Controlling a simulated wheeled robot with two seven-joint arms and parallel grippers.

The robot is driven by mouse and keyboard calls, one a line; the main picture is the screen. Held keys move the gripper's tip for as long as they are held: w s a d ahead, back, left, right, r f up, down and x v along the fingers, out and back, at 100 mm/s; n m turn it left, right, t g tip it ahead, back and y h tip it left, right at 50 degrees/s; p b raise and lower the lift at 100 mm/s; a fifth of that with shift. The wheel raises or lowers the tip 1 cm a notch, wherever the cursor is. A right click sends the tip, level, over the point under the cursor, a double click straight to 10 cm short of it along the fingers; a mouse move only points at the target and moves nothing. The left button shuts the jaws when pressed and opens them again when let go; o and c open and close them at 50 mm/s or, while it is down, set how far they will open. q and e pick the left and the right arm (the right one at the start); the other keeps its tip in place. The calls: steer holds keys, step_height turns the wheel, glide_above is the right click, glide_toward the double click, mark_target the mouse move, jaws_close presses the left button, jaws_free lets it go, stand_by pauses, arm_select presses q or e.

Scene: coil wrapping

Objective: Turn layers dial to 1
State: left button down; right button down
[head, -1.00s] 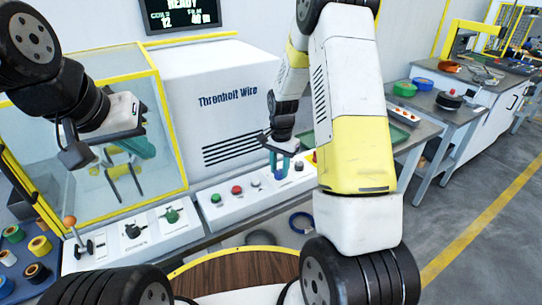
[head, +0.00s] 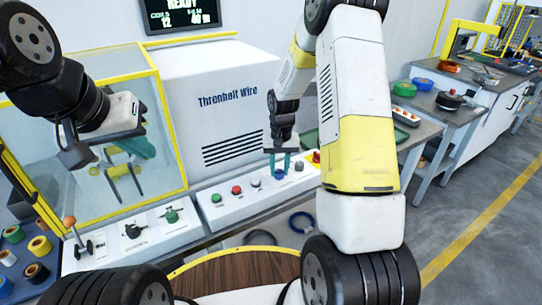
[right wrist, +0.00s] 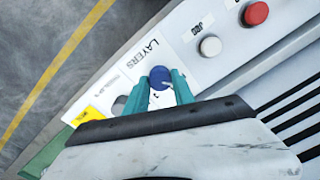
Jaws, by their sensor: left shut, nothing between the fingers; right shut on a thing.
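The layers dial is a round blue knob (right wrist: 159,76) beside the printed word LAYERS in the right wrist view. A small pale mark shows near its edge; the number it points at cannot be read. In the head view the dial (head: 280,174) is on the sloped white control panel (head: 240,206). My right gripper (right wrist: 160,86) is shut on the dial, with one teal finger on each side; it also shows in the head view (head: 280,166). My left gripper (head: 138,148) is shut and empty at the left, by the yellow-framed clear enclosure (head: 164,118).
A white JOG button (right wrist: 210,47) and a red button (right wrist: 256,13) sit along the panel from the dial. A grey knob (head: 299,167) is close on its other side. A green button (head: 216,198) is further left. The white machine housing (head: 205,80) rises behind.

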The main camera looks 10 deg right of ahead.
mark_target(280, 171)
steer(key=shift+n, duration=2.3)
steer(key=c, duration=1.1)
jaws_free()
steer(key=shift+o, duration=0.2)
steer(key=shift+r, duration=0.1)
step_height(280, 171, up, 8)
steer(key=shift+d+f, duration=0.1)
steer(key=shift+f, duration=0.05)
